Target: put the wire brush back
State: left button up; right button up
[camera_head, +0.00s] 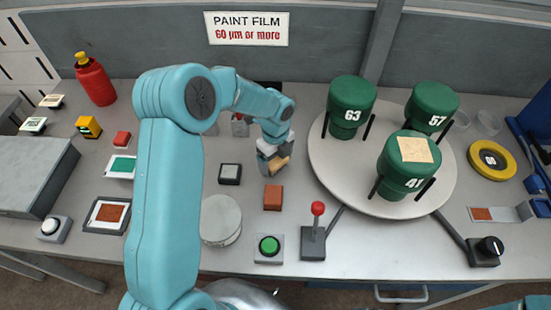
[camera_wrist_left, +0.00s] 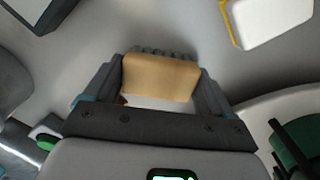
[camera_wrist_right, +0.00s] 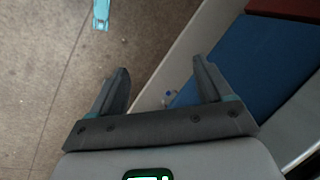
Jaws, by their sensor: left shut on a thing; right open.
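My left gripper (camera_head: 272,152) is shut on a tan, wooden-looking block, which I take to be the wire brush (camera_head: 278,165). In the left wrist view the brush (camera_wrist_left: 160,77) sits between the two fingers, with a dark ridged edge along its far side. The head view shows it over the grey bench, behind the red-brown block; whether it touches the bench is hard to tell. My right gripper (camera_wrist_right: 160,85) is open and empty, over the floor beside the bench edge, in the right wrist view.
A round turntable (camera_head: 325,165) with three green cylinders stands to the right. A dark switch block (camera_head: 229,173), red-brown block (camera_head: 273,197), pale round disc (camera_head: 220,220), green button (camera_head: 268,246) and red-knobbed lever (camera_head: 317,210) lie near the left gripper. A red bottle (camera_head: 95,82) stands at back left.

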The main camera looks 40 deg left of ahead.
aim_at(275, 160)
pick_arm(q)
jog(key=shift+f, duration=0.25)
jog(key=o, duration=0.9)
jog(key=shift+w, duration=0.1)
jog(key=shift+o, duration=0.2)
notch_tip(275, 160, up, 13)
jog(key=shift+f+b, duration=0.2)
jog(key=shift+b, duration=0.15)
